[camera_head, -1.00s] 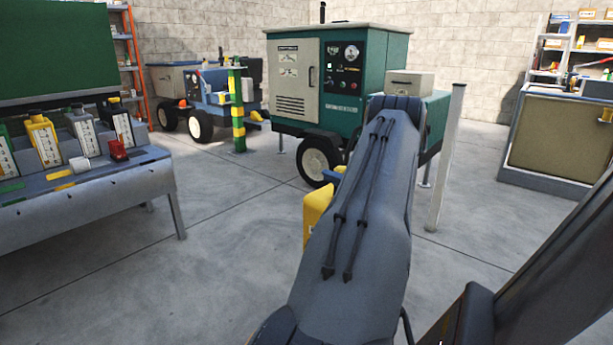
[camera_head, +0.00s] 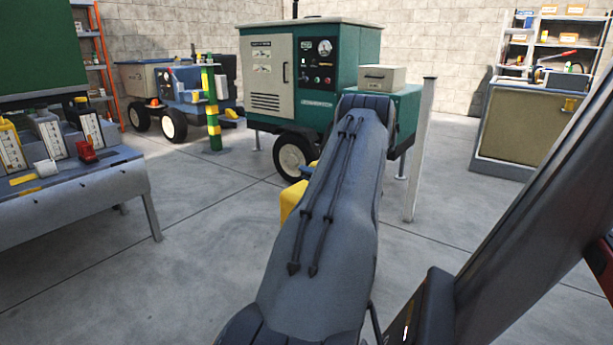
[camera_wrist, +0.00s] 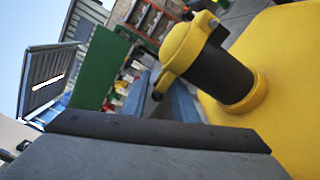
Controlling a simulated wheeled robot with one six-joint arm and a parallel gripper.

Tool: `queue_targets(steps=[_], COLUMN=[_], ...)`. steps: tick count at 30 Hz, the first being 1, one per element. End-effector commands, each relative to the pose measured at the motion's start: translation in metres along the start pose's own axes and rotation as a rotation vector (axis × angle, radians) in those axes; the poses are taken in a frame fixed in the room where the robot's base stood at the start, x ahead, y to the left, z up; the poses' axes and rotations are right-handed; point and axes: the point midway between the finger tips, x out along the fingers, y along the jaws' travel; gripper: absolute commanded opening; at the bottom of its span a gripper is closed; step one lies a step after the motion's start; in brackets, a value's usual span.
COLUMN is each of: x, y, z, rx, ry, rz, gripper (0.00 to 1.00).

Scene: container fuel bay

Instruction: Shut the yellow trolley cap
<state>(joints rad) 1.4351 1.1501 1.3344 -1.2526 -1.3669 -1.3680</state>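The yellow trolley (camera_head: 291,199) shows in the head view only as a small yellow patch left of my arm, which hides the rest. In the wrist view its yellow body (camera_wrist: 288,58) fills the right side. A black filler neck (camera_wrist: 218,76) rises from a yellow collar on it. The yellow cap (camera_wrist: 184,47) sits at the neck's outer end, with a thin dark-tipped lever sticking out. I cannot tell whether it is fully seated. My gripper (camera_wrist: 158,134) shows as dark bars below the cap, apart from it; its opening is unclear. In the head view my arm hides it.
A green generator cart (camera_head: 352,60) stands ahead, with a white post (camera_head: 421,150) to its right. A bench with bottles (camera_head: 75,190) is at left, a tan cabinet (camera_head: 525,125) at right. The floor (camera_head: 200,260) between is clear.

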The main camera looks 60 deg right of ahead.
Motion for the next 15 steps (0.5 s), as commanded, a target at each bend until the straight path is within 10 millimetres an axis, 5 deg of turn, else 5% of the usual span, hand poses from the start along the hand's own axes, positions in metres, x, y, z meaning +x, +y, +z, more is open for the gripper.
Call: queue_targets(steps=[8,15], x=[0.002,-0.027], y=[0.000,0.001], z=[-0.004,-0.002], rx=[0.002,0.003], ry=[0.007,0.004], rz=[0.001,0.000], gripper=[0.26,0.26])
